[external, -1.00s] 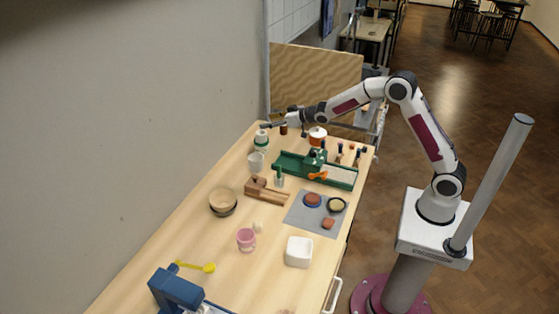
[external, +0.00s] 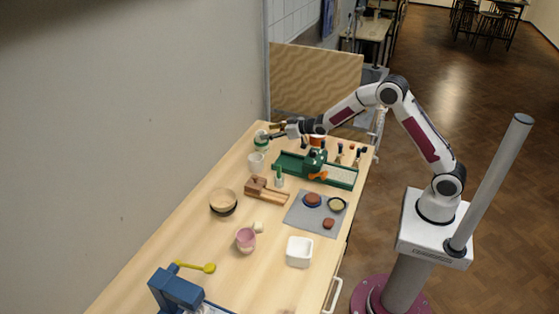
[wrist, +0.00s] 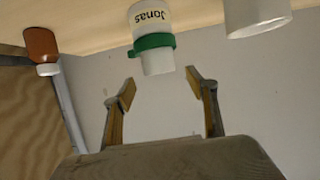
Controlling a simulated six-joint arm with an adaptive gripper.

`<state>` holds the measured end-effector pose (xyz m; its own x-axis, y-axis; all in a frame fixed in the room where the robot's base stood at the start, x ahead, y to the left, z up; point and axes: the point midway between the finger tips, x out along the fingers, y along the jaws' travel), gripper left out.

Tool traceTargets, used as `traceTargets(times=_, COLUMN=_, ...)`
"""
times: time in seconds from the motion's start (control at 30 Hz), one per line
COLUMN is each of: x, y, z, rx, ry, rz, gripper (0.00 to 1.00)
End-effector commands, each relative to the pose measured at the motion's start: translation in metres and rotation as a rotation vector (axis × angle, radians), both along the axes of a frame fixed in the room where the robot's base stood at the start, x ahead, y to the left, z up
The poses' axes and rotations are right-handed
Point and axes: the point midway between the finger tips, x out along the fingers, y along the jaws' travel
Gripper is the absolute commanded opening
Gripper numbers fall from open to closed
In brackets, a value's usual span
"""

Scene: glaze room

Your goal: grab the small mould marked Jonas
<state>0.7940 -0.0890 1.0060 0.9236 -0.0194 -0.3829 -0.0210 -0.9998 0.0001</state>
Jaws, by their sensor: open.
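The small mould marked Jonas (wrist: 152,30) is white with dark lettering and a green band. It appears upside down at the top centre of the wrist view. In the external view it seems to be the white and green piece (external: 261,144) at the far left of the table. My gripper (wrist: 160,80) is open and empty, its two fingers spread below the mould in the wrist picture, with the mould's narrow end towards the gap. In the external view my gripper (external: 268,131) is close to the mould; whether they touch is unclear.
A white cup (external: 256,162) stands near the mould, also in the wrist view (wrist: 257,14). A brown bottle (wrist: 41,46) is at the wrist view's left. A pink cup (external: 246,240) and white box (external: 299,251) are nearer the camera.

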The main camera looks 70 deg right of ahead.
Motion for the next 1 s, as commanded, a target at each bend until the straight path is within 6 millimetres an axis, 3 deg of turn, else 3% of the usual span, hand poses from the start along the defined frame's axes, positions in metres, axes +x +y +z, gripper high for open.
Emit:
traceTargets(times=0.27, x=0.000, y=0.000, z=-0.002, rx=0.000, ry=0.000, rz=0.000, gripper=0.57)
traceTargets(times=0.43, x=0.000, y=0.000, z=-0.014, rx=0.002, ry=0.002, rz=-0.001, gripper=0.57)
traceTargets(times=1.0, x=0.043, y=-0.001, z=-0.029, rx=0.000, ry=0.000, rz=0.000, gripper=0.57)
